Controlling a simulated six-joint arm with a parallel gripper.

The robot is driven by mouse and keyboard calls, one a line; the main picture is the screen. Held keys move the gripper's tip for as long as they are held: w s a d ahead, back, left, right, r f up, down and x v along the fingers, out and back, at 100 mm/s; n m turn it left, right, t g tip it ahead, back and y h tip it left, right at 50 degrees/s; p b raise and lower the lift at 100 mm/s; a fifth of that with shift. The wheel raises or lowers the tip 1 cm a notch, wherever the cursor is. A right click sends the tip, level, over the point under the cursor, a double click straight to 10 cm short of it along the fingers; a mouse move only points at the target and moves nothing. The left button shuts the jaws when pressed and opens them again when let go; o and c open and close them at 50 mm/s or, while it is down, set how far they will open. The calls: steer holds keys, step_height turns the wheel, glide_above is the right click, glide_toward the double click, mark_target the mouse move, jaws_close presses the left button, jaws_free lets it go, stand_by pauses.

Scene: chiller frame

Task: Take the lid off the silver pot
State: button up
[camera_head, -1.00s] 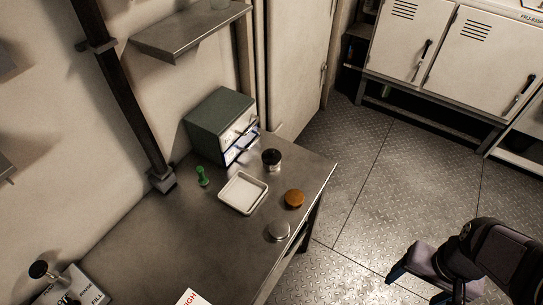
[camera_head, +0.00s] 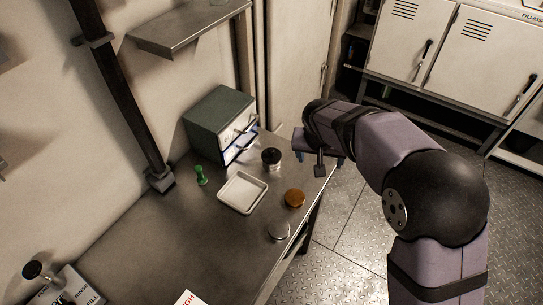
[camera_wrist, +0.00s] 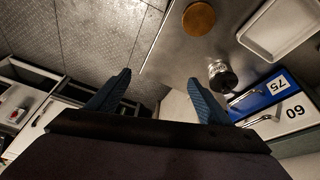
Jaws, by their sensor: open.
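A small silver pot (camera_head: 271,163) with a dark top (camera_head: 271,155) stands upright on the metal table, in front of the drawer box. The pot also shows in the wrist view (camera_wrist: 222,77), just right of my right finger. My gripper (camera_wrist: 157,84) is open and empty, its two blue fingers spread wide. In the head view my gripper (camera_head: 321,158) is to the right of the pot, by the table's far right corner, apart from it. A flat round silver piece (camera_head: 278,230) lies near the table's front edge; I cannot tell whether it is a lid.
A white tray (camera_head: 261,187) lies left of an orange-brown disc (camera_head: 294,198). A green stamp-like piece (camera_head: 200,175) stands behind the tray. The drawer box (camera_head: 218,116) stands against the wall, with blue and white fronts (camera_wrist: 262,97). Bare table (camera_head: 190,245) lies at the front left.

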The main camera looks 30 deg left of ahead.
steer(key=n+t+y, duration=0.1)
steer(key=y, duration=0.1)
glide_toward(271, 153)
steer(key=a+f, duration=0.1)
steer(key=f, duration=0.1)
steer(key=shift+w+d+r+p+x, duration=0.1)
steer(key=shift+w+p+x, duration=0.1)
steer(key=shift+p+x, duration=0.6)
steer(key=shift+w+d+r+p+x, duration=0.15)
steer(key=shift+p+x, duration=0.1)
steer(key=shift+x, duration=0.9)
steer(key=shift+w+f+p+x, duration=0.1)
steer(key=shift+w+p+x, duration=0.1)
steer(key=shift+p+x, duration=0.6)
steer(key=shift+w+a+f, duration=0.2)
steer(key=shift+w+f, duration=0.05)
steer(key=shift+f, duration=0.35)
steer(key=c, duration=1.1)
